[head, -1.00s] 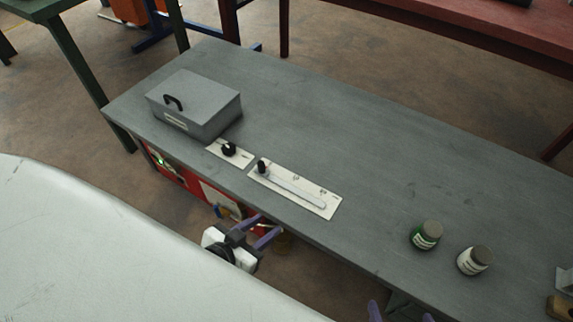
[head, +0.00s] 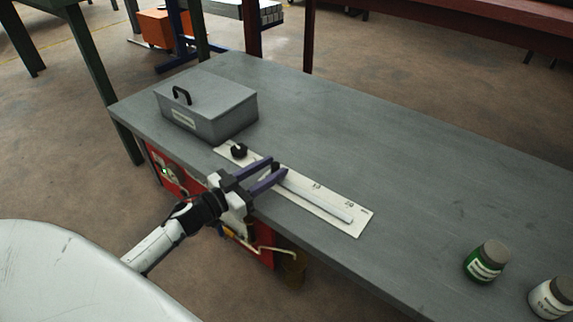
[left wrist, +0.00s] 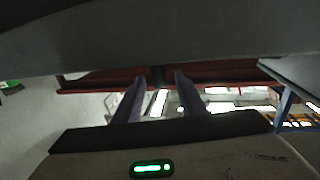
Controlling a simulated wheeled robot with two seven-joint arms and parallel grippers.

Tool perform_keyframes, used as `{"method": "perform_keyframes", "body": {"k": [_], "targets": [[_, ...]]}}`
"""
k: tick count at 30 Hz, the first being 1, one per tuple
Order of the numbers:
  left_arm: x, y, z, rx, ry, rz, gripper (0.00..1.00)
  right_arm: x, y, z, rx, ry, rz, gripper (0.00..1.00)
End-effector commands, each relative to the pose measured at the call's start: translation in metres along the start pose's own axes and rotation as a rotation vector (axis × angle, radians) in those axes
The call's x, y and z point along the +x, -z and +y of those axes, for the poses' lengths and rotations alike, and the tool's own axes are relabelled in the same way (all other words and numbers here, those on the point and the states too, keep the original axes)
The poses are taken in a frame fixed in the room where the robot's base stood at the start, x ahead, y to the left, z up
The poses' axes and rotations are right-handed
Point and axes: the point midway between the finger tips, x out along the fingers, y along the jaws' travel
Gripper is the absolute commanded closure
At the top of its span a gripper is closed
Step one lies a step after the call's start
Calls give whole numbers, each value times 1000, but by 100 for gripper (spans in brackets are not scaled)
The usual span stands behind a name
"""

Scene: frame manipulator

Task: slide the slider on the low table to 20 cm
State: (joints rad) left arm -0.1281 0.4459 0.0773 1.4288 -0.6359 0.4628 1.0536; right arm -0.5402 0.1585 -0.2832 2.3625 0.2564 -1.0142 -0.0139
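The slider is a white plate (head: 361,223) with a pale track (head: 318,198) on the low grey table (head: 400,180). Its marks look like 10 and 20, growing toward the right end. The black slider knob (head: 275,167) is at the left end of the track, partly hidden by my fingers. My left gripper (head: 278,166) reaches over the table's front edge, its purple fingers apart on either side of the knob. The left wrist view shows the fingers (left wrist: 157,85) parted, with a dark shape between their tips. I cannot tell whether they touch the knob. My right gripper is out of view.
A green jar (head: 486,262) and a white jar (head: 552,298) stand at the right. The table between slider and jars is clear.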

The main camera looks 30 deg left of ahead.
Motion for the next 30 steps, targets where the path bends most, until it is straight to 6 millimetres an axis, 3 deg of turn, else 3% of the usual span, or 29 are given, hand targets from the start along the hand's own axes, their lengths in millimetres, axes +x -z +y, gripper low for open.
{"method": "perform_keyframes", "body": {"k": [3,9,21,28,30], "targets": [[24,-2,0,1,0,3,63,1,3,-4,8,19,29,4],[50,-2,0,1,0,1,63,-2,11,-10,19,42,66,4],[59,-1,0,0,1,-1,63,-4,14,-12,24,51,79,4],[58,-1,0,0,1,-1,100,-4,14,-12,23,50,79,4],[58,-1,0,0,1,-1,100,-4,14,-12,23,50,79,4]]}}
